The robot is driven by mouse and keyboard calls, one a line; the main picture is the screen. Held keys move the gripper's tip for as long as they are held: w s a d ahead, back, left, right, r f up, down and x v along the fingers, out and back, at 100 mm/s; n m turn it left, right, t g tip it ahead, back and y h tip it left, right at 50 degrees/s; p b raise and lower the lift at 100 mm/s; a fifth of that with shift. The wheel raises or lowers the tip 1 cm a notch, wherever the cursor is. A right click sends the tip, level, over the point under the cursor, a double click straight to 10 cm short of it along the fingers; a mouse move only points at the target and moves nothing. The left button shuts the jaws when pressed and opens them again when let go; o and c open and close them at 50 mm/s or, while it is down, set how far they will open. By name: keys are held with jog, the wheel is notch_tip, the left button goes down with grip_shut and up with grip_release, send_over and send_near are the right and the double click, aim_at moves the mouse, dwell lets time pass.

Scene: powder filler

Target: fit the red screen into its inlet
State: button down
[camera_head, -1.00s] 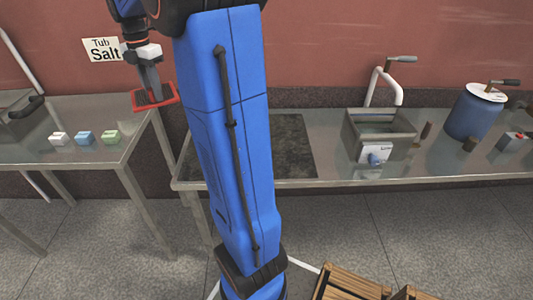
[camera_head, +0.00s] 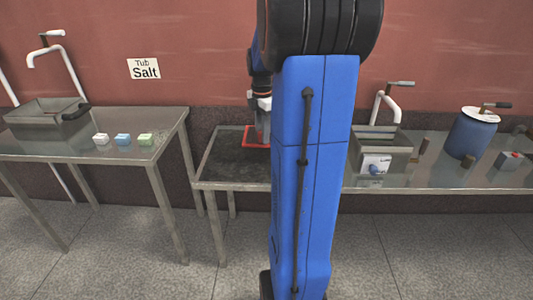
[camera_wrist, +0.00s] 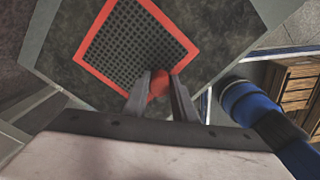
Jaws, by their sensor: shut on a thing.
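The red screen is a square red frame with a dark mesh (camera_wrist: 135,43). In the wrist view my gripper (camera_wrist: 160,88) is shut on a red tab at the screen's near corner and holds it out in front. In the head view a part of the red screen (camera_head: 256,137) shows over the dark panel at the left end of the right table; my blue arm hides the rest. My gripper (camera_head: 263,122) is partly hidden there too. I cannot tell the height of the screen above the panel. I cannot make out the inlet for the screen.
A grey basin (camera_head: 382,140) with a labelled white box (camera_head: 375,165) stands right of my arm. A blue drum (camera_head: 471,135) is further right. White, blue and green blocks (camera_head: 123,139) lie on the left table (camera_head: 60,148). A "Tub Salt" sign (camera_head: 144,69) hangs on the wall.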

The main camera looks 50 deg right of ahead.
jog(key=shift+f, duration=3.65)
jog(key=shift+f, duration=0.1)
jog(key=c, duration=1.5)
grip_release()
jog(key=shift+o, duration=0.2)
